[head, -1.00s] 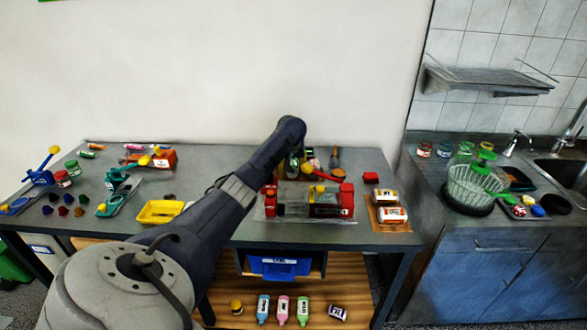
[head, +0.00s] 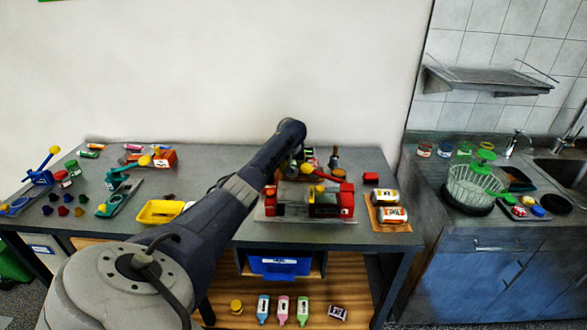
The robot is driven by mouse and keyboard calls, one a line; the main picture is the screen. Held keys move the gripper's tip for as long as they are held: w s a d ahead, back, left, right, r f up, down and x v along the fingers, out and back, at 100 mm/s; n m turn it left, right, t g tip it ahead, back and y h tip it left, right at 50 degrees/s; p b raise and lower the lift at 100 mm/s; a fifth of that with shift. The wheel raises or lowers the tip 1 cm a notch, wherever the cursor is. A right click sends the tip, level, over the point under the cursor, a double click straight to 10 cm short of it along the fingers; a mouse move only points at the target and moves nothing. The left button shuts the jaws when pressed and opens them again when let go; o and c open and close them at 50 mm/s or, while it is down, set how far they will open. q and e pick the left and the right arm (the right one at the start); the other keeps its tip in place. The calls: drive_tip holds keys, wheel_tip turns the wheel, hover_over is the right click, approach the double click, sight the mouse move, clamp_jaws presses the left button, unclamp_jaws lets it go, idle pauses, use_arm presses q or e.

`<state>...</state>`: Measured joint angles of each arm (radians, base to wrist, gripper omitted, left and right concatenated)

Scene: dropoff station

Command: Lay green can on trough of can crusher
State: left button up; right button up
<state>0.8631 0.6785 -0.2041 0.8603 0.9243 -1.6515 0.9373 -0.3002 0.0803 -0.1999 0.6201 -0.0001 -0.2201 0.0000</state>
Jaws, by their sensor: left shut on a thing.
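The can crusher (head: 345,200), red and grey with a yellow-knobbed lever, stands on a clear base plate at the front right of the table. My left arm reaches over the table, and its gripper (head: 294,170) points down at the back left of the crusher. The gripper is small and partly covered by my own arm. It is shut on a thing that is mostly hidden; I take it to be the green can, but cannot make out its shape. I cannot tell whether it touches the trough. My right gripper is out of view.
A red block (head: 371,177) and a brown-handled item (head: 334,157) are behind. A yellow tray (head: 158,212) is to the left.

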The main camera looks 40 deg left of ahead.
sight(293, 162)
use_arm(q)
drive_tip(key=shift+r, duration=2.5)
